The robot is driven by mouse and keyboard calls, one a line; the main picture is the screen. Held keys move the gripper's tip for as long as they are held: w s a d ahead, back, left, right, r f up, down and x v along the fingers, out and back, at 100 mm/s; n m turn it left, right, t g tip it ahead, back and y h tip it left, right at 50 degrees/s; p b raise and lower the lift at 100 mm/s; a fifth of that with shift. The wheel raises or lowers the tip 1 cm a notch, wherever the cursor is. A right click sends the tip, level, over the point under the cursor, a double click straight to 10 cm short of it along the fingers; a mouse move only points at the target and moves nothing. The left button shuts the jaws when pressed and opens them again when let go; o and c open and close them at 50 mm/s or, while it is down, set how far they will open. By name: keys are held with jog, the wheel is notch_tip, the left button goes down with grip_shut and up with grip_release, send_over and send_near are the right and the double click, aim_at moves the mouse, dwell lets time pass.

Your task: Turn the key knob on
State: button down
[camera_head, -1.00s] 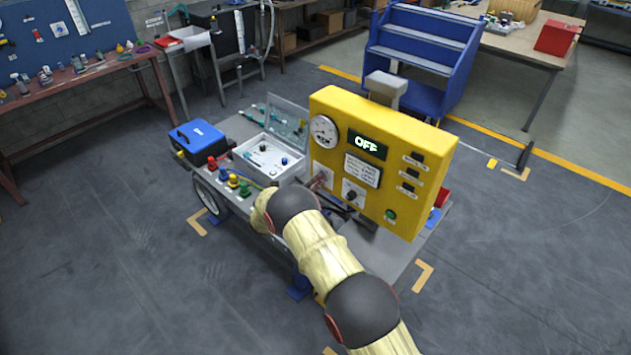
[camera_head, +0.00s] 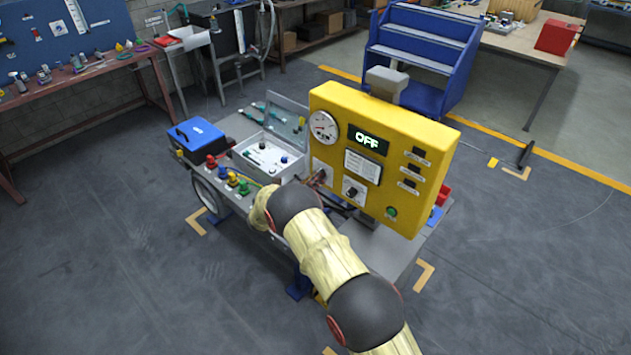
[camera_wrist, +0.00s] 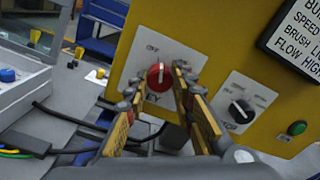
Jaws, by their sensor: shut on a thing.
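The key knob (camera_wrist: 159,75) is a red round knob on a white plate on the yellow panel. Its pale pointer mark is roughly upright in the wrist view. My gripper (camera_wrist: 157,84) is shut on it, with one finger on each side. The yellow panel (camera_head: 420,135) has a lit display (camera_head: 368,139) that reads OFF. In the head view my gripper (camera_head: 318,178) is at the panel's lower left, and the key knob is mostly hidden there.
A black selector knob (camera_wrist: 241,111) sits right of the key knob, with a green button (camera_wrist: 297,128) further right. A gauge (camera_head: 323,126) is above. An open grey case (camera_head: 270,157) and a blue box (camera_head: 197,137) stand on the cart at left. Dark cables run below the panel.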

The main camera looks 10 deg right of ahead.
jog(key=m+b, duration=0.7)
jog(key=m, duration=0.2)
jog(key=shift+m+b, duration=0.3)
dwell(0.5)
jog(key=c, duration=1.6)
grip_release()
jog(key=shift+c, duration=0.2)
jog(key=shift+o, duration=0.7)
jog(key=shift+s, duration=0.1)
jog(key=v, duration=1.2)
